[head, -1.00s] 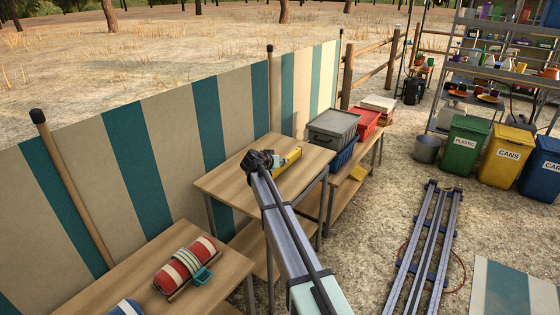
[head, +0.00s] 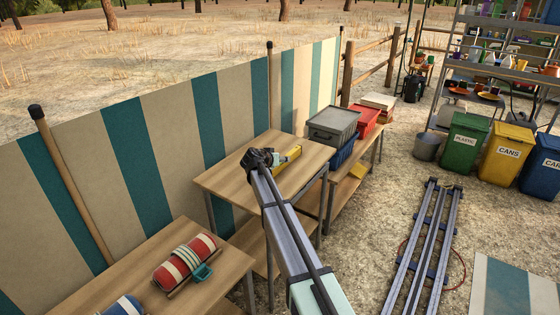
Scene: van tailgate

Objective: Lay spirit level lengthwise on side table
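A yellow spirit level (head: 289,157) is at the middle of the wooden side table (head: 232,180), just beyond the end of my arm. Only its far part shows; the near part is hidden behind my gripper. My gripper (head: 268,162) is at the level's near end, over the table. It is small and dark here, and its fingers cannot be made out. I cannot tell whether it holds the level, or whether the level rests on the tabletop or is a little above it.
A grey bin (head: 334,125) and a red crate (head: 367,119) stand on another bench beyond the table. A striped windbreak (head: 165,155) runs behind the tables. A front-left table holds a red striped roll (head: 185,262). Rails (head: 428,245) lie on the ground at right.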

